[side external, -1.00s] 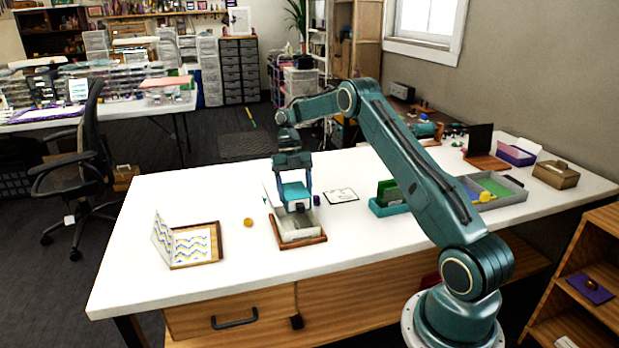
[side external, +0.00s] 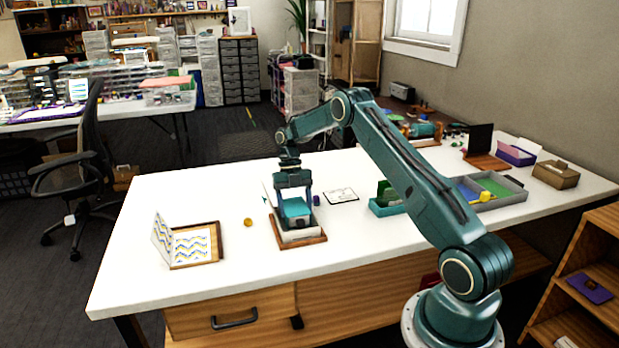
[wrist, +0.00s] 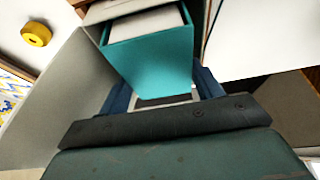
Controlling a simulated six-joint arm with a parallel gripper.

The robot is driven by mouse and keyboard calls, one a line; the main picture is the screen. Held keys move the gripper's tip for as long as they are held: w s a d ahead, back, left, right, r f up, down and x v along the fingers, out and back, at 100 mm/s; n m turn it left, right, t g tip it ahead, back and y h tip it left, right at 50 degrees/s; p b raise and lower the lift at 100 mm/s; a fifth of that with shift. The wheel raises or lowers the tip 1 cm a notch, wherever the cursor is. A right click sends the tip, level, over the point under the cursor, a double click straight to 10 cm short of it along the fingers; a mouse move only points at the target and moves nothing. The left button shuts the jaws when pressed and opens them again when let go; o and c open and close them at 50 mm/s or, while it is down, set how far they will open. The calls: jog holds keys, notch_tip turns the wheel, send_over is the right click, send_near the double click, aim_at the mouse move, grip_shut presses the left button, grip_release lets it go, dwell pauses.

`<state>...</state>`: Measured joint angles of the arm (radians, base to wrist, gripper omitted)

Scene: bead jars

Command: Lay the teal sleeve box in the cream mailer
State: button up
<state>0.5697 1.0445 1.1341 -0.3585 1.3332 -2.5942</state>
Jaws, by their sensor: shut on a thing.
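The teal sleeve box (side external: 296,208) is between the fingers of my gripper (side external: 295,202), which is shut on it. In the wrist view the teal box (wrist: 155,70) shows a pale inside between my blue fingers (wrist: 162,88). The cream mailer (side external: 301,237) stands on a wooden base on the white table, its lid raised at the back left. The box is low at the mailer's opening and hides most of its inside. In the wrist view a pale mailer panel (wrist: 60,95) is left of the box. I cannot tell whether the box touches the mailer's floor.
A yellow roll (side external: 248,222) and an open zigzag-patterned folder (side external: 192,246) lie left of the mailer. A small purple item (side external: 316,200) and a black-edged card (side external: 341,195) are close on the right. The front table area is clear.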

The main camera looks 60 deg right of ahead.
aim_at(295, 206)
jog(key=shift+f, duration=1.2)
jog(key=shift+f, duration=0.15)
jog(key=o, duration=0.8)
jog(key=shift+v, duration=2.85)
